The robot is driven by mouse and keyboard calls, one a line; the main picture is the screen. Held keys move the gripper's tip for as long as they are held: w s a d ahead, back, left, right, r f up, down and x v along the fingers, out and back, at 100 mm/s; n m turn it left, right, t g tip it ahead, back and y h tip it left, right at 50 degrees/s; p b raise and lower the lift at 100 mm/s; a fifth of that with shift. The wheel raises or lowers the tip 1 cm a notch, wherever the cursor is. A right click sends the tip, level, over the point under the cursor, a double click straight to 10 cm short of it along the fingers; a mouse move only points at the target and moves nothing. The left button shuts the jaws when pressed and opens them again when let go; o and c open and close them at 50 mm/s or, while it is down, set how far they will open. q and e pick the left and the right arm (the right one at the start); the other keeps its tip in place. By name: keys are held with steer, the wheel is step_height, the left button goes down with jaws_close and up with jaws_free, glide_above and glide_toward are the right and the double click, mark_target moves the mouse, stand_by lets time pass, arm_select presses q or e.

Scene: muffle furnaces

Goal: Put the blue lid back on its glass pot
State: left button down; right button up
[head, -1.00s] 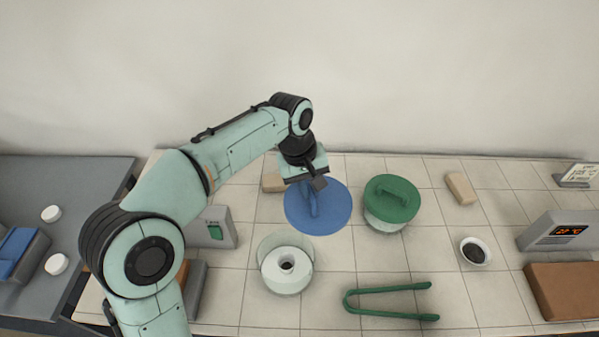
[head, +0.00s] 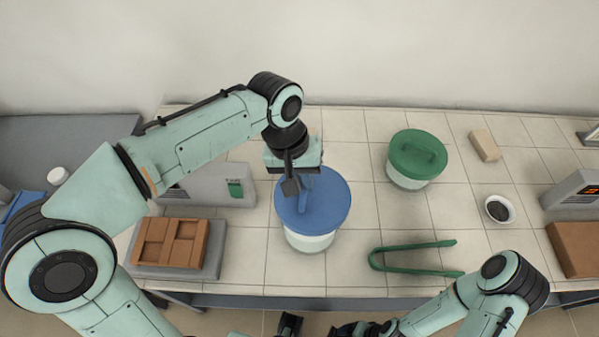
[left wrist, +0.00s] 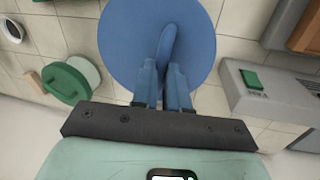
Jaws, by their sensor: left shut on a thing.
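The blue lid (head: 328,207) is a round disc with an upright handle. My left gripper (head: 291,186) is shut on that handle, and the left wrist view shows both fingers (left wrist: 163,88) around it, with the lid (left wrist: 125,45) beyond. The glass pot (head: 311,242) with a whitish lower part is directly below the lid, which hides its mouth and contents. The lid looks level and at the rim, but I cannot tell whether it rests fully on it. My right arm is at the bottom right; its gripper end is dark and cut off at the bottom edge.
A green-lidded pot (head: 413,166) stands to the right. Green tongs (head: 410,258) lie in front of it. A small dark-filled bowl (head: 499,209) and a tan block (head: 484,145) are farther right. A grey device (head: 215,187) with a green button and brown blocks (head: 171,242) are left.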

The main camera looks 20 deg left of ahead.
mark_target(302, 187)
arm_select(q)
step_height(302, 187, down, 3)
steer(key=b, duration=0.2)
steer(key=shift+f+b, duration=0.15)
steer(key=shift+b, duration=0.15)
steer(key=shift+f+b, duration=0.85)
steer(key=shift+f, duration=0.2)
steer(key=shift+f+b, duration=0.85)
steer(key=shift+f, duration=0.55)
steer(key=c, duration=1.1)
jaws_free()
steer(key=shift+o, duration=0.2)
